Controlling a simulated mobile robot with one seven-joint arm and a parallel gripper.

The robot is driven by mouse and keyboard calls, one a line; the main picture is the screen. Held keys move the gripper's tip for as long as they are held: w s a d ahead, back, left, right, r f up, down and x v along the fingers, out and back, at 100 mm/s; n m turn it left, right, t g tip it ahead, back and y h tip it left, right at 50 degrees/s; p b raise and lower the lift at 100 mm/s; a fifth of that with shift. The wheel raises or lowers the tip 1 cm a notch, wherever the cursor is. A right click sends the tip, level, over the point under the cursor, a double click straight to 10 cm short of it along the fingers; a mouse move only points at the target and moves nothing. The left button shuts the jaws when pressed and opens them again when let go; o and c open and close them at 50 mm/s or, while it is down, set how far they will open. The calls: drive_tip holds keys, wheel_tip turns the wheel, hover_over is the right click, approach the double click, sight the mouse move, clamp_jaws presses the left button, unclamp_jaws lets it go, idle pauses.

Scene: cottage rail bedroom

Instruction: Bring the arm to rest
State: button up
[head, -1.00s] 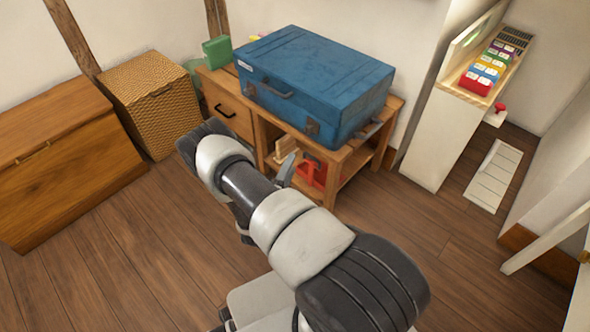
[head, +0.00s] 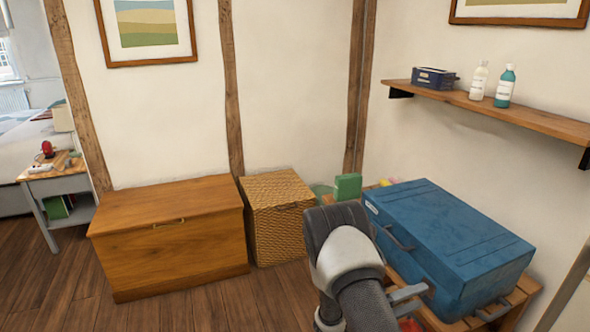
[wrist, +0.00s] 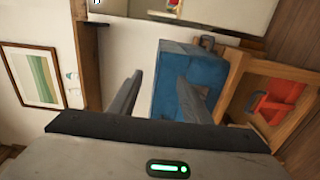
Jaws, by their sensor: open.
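My gripper (wrist: 160,77) is open in the wrist view, with its two dark fingers spread and nothing between them. Behind the fingers lies the blue case (wrist: 178,62). In the head view my arm rises from the bottom edge, in front of the left end of the blue case (head: 445,235). A grey piece of my gripper shows beside the case's near side there; the rest is hidden behind my arm. I cannot tell whether it touches the case.
The case lies on a wooden table (wrist: 232,85) with a red thing (wrist: 278,100) on its lower shelf. A wicker basket (head: 275,222) and wooden chest (head: 170,245) stand left. A wall shelf (head: 500,105) holds bottles. Floor (head: 60,290) before the chest is clear.

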drive_tip(key=s+a+r+m+g+y, duration=0.1)
drive_tip(key=s+r+m+g+y, duration=0.25)
drive_tip(key=s+r, duration=0.5)
drive_tip(key=s+a+r+m+g+y, duration=0.1)
drive_tip(key=s+r+m+g+y, duration=0.3)
drive_tip(key=r, duration=0.7)
drive_tip(key=s+a+r+n+t+y, duration=0.2)
drive_tip(key=s+a+r+t+y, duration=0.1)
drive_tip(key=s+a+r+y, duration=0.4)
drive_tip(key=s+a+r+n+t+y, duration=0.15)
drive_tip(key=s+a+r+t, duration=0.3)
drive_tip(key=a, duration=0.55)
wheel_tip(320, 180, up, 24)
drive_tip(key=p, duration=2.4)
drive_tip(key=shift+s+f+y, duration=0.25)
drive_tip(key=shift+s+y, duration=0.05)
drive_tip(key=shift+y, duration=0.1)
